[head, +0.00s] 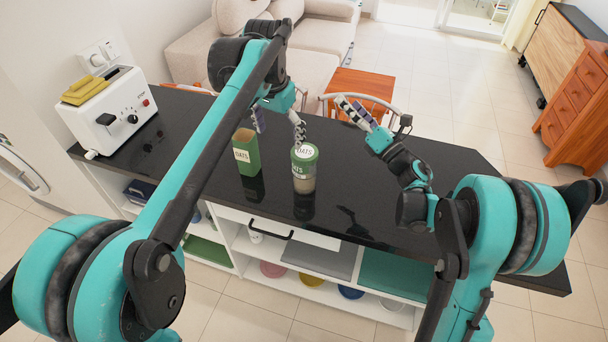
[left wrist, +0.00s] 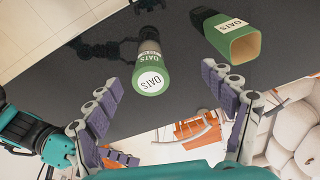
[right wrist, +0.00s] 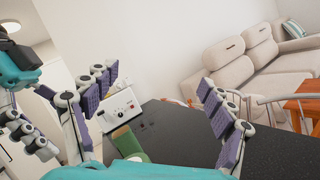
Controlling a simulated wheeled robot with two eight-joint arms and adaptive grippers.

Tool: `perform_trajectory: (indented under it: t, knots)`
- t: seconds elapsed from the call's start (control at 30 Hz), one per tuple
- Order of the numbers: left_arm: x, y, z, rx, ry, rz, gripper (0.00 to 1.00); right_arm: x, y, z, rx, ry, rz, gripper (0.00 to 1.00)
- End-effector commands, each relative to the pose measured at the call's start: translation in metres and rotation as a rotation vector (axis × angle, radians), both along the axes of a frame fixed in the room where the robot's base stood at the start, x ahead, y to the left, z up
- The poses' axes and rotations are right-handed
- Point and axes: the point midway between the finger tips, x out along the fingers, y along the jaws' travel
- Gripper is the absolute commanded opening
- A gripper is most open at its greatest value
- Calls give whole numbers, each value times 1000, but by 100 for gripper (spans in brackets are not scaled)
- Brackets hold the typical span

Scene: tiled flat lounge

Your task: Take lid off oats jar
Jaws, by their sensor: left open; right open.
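The oats jar (head: 304,182) stands upright on the black counter, with its green lid (head: 305,151) labelled OATS on top. In the left wrist view the lid (left wrist: 151,82) faces the camera, ahead of and between the open fingers. My left gripper (head: 278,124) is open and empty, above and just behind the jar and a green canister. My right gripper (head: 364,112) is open and empty, above the counter to the right of the jar.
An open green OATS canister (head: 246,154) stands left of the jar. The counter's right part (head: 465,210) is clear. A chair and wooden table (head: 358,86) stand behind.

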Motion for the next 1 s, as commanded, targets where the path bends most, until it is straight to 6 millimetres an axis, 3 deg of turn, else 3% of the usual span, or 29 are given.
perform_trajectory:
  t: [0.03, 0.1, 0.2, 0.3, 0.4, 0.53, 1.0]
  knots:
    - [14, -12, -2, 9, 27, -34, 83, -2, 11, -32, -122, -65, 67, 83]
    - [28, -25, -6, 19, 61, -75, 83, -13, 27, -75, -279, -153, 170, 83]
    - [40, -40, -12, 32, 99, -120, 83, -32, 40, -130, -440, -249, 292, 83]
    - [48, -50, -17, 40, 125, -150, 83, -50, 46, -171, -540, -313, 387, 83]
    - [52, -56, -21, 45, 142, -170, 83, -62, 48, -197, -598, -352, 448, 83]
    - [54, -59, -22, 47, 150, -180, 83, -67, 55, -210, -626, -372, 482, 83]
    - [54, -58, -22, 46, 149, -178, 83, -48, 116, -209, -624, -372, 483, 83]
